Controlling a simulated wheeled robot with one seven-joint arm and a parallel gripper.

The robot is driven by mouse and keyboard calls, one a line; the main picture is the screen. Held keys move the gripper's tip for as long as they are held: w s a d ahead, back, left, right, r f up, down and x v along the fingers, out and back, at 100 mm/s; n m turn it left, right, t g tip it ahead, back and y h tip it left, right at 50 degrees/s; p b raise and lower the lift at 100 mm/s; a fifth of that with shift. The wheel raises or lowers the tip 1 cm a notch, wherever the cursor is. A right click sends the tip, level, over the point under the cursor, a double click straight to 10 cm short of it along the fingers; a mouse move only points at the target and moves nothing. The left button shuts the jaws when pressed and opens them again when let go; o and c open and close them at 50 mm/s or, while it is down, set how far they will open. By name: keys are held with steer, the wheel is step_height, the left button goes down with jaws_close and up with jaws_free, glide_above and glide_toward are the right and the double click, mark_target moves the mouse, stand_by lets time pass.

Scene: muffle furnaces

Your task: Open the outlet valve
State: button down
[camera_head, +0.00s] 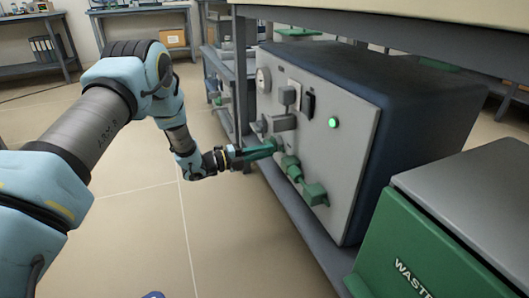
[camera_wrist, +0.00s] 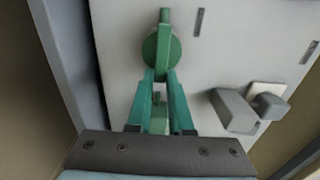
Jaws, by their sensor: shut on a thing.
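The green outlet valve (camera_wrist: 161,48) is on the light front panel of the furnace unit. In the wrist view it has a round body with a short arm above and a green part (camera_wrist: 158,118) running down between my fingers. In the head view green valve parts (camera_head: 291,167) run along the lower panel to a green block (camera_head: 315,194). My gripper (camera_wrist: 160,78), with teal fingers, is shut on the valve's handle just below the round body. In the head view my gripper (camera_head: 272,147) reaches the panel from the left and partly hides the handle.
The panel carries a round gauge (camera_head: 263,79), a dark switch (camera_head: 308,104), a lit green lamp (camera_head: 333,122) and grey fittings (camera_head: 279,123). A green waste bin (camera_head: 400,240) with a grey lid stands at the right. A tabletop overhangs above.

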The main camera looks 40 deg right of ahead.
steer(key=shift+f, duration=0.1)
steer(key=c, duration=0.8)
jaws_free()
steer(key=p+v, duration=0.3)
steer(key=v, duration=0.8)
